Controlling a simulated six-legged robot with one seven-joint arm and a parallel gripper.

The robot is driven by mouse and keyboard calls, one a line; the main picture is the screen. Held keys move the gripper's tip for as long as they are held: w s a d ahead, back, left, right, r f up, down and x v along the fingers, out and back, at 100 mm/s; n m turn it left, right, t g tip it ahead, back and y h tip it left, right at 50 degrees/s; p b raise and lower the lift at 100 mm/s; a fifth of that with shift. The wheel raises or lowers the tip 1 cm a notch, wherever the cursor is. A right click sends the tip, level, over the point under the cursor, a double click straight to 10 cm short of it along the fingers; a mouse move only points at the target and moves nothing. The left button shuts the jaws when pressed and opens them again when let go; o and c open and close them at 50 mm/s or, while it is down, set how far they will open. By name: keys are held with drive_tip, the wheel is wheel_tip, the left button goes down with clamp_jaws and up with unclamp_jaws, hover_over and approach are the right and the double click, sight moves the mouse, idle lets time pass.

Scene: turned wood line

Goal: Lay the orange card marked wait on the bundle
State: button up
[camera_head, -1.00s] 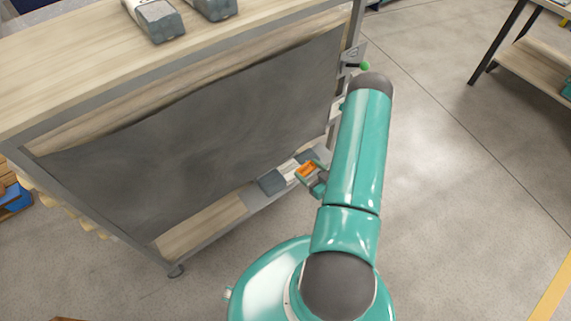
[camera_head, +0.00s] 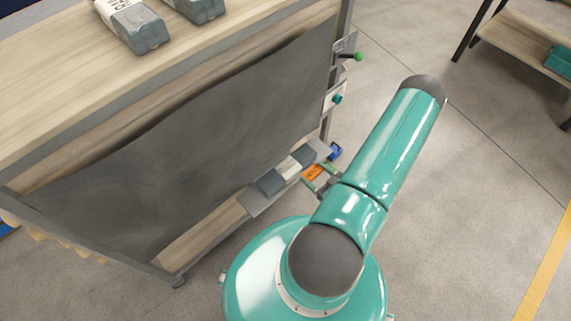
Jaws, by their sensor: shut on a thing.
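The orange card (camera_head: 313,172) is in my gripper (camera_head: 319,181), low at the right end of the bench. Small dark marks show on its face, too small to read. A gripper finger shows at its side, and my arm covers part of the gripper. A grey bundle with a white label band (camera_head: 289,167) lies on a grey plate (camera_head: 257,203) at the bench's low level. The card is just right of the bundle's right half; I cannot tell whether they touch.
Two more grey wrapped bundles, one near the edge (camera_head: 133,25) and one behind (camera_head: 203,10), lie on the wooden bench top (camera_head: 60,60). A dark sheet (camera_head: 180,120) hangs on the bench side. A green-knobbed lever (camera_head: 357,57) sticks out at its right end.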

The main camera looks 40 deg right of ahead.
drive_tip(key=w+f, duration=0.4)
drive_tip(key=w, duration=0.5)
hover_over(290, 169)
drive_tip(key=f, duration=0.5)
drive_tip(key=shift+s+f, duration=0.2)
drive_tip(key=shift+s, duration=0.05)
drive_tip(key=shift+w+f, duration=0.2)
drive_tip(key=shift+f, duration=1.55)
drive_tip(key=shift+f, duration=0.15)
drive_tip(key=o, duration=0.9)
drive_tip(key=shift+o, duration=0.2)
